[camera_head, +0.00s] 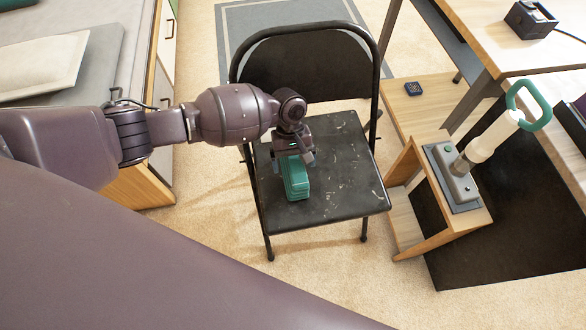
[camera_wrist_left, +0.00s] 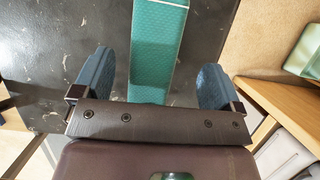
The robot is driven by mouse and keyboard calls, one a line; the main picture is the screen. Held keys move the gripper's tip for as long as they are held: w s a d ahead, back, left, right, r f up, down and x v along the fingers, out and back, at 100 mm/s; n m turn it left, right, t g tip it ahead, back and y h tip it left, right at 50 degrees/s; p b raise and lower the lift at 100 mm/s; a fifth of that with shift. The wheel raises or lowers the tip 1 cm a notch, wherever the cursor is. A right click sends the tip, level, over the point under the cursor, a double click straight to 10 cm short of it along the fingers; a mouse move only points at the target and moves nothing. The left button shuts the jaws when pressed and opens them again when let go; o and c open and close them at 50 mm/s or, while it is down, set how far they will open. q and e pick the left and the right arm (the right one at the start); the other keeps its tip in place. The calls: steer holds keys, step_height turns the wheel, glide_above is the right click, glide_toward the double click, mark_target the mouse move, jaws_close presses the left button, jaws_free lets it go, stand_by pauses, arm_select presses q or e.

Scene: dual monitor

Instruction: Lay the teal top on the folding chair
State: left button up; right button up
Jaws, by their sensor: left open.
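The teal top (camera_head: 297,186) is a green-teal block on the black seat of the folding chair (camera_head: 340,175), left of the seat's middle. My left gripper (camera_head: 292,160) is just over its far end, pointing down. In the left wrist view the teal top (camera_wrist_left: 157,45) runs between the two blue-grey fingers, with a gap on either side. My left gripper is open and holds nothing. The near end of the top in that view is hidden by the gripper's body. My right gripper is not in view.
The chair's black backrest (camera_head: 310,65) stands behind my left gripper. A wooden stand (camera_head: 440,195) at right carries a white device with a teal handle (camera_head: 530,105). A wooden desk (camera_head: 500,40) is at the far right. The right part of the seat is bare.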

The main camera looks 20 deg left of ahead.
arm_select(q)
steer(key=p+v, duration=0.1)
steer(key=v, duration=0.6)
steer(key=shift+r+p, duration=0.1)
steer(key=shift+p, duration=0.2)
steer(key=shift+w+r, duration=0.1)
steer(key=shift+r, duration=0.25)
steer(key=shift+w+a+r, duration=0.1)
steer(key=shift+a+r, duration=0.05)
steer(key=shift+r, duration=0.2)
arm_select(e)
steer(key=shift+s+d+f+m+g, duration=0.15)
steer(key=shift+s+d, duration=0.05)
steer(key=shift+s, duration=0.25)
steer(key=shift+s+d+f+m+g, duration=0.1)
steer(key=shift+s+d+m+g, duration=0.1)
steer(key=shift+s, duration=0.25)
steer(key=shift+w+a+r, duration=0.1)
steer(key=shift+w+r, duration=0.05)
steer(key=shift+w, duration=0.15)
